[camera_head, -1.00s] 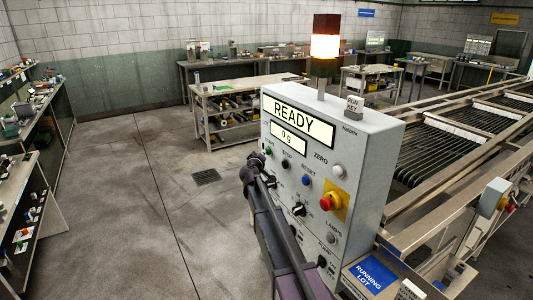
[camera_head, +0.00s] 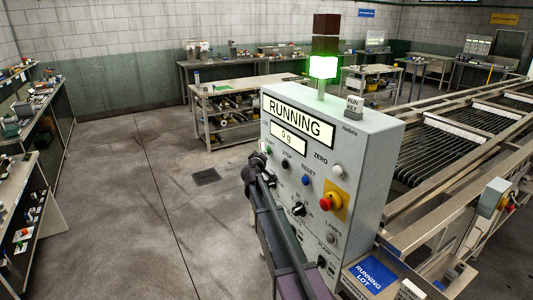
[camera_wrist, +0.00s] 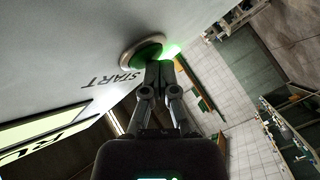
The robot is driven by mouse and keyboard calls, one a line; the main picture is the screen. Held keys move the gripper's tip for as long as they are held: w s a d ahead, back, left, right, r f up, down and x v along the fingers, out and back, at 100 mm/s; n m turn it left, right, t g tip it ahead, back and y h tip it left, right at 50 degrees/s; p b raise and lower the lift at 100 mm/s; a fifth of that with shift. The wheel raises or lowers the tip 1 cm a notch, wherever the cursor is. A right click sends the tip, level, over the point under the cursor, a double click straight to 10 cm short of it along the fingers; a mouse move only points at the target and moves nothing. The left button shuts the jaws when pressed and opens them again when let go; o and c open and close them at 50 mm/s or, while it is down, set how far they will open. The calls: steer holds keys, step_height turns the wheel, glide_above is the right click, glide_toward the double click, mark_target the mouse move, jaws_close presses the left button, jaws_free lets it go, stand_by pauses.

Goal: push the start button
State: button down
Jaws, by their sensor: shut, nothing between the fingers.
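The control box (camera_head: 353,142) shows "RUNNING" on its upper display (camera_head: 298,119) and "0 g" below. The green start button (camera_wrist: 146,52) sits in a metal ring beside the word "START" in the wrist view, with a green glow at its edge. My gripper (camera_wrist: 158,67) is shut and empty, its fingertips at the button, apparently touching it and covering part of it. In the head view my gripper is at the box's left edge, by the start button (camera_head: 268,150). The stack light (camera_head: 323,67) on top is lit green.
The black stop button (camera_head: 285,164), blue reset button (camera_head: 305,180) and red emergency stop (camera_head: 327,202) are on the same panel. Open floor (camera_head: 150,210) lies to the left.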

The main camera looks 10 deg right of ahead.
steer(key=shift+a, duration=0.1)
steer(key=shift+s+a, duration=0.25)
steer(key=shift+a, duration=0.5)
steer(key=shift+a, duration=0.1)
steer(key=shift+s+a, duration=0.25)
steer(key=shift+a, duration=0.5)
steer(key=shift+s+a, duration=0.3)
steer(key=shift+a, duration=0.5)
steer(key=shift+s+a, duration=0.25)
steer(key=shift+a, duration=0.5)
steer(key=s+d+f+m+g, duration=0.2)
steer(key=s+d+f+g, duration=0.1)
steer(key=s, duration=0.4)
steer(key=s+d+f+m+g, duration=0.1)
steer(key=s+d+f+g, duration=0.2)
steer(key=s, duration=0.4)
steer(key=s+d+f+m+g, duration=0.2)
steer(key=s+f, duration=0.2)
steer(key=s, duration=0.2)
steer(key=s+a+f+g+y, duration=0.2)
steer(key=s, duration=0.6)
steer(key=s+a+f+g+y, duration=0.2)
steer(key=s+f+g+y, duration=0.1)
steer(key=s, duration=0.5)
steer(key=s+a+f+g+y, duration=0.2)
steer(key=s, duration=0.6)
steer(key=shift+s+f+y, duration=0.15)
steer(key=shift+s+y, duration=0.05)
steer(key=shift+y, duration=0.1)
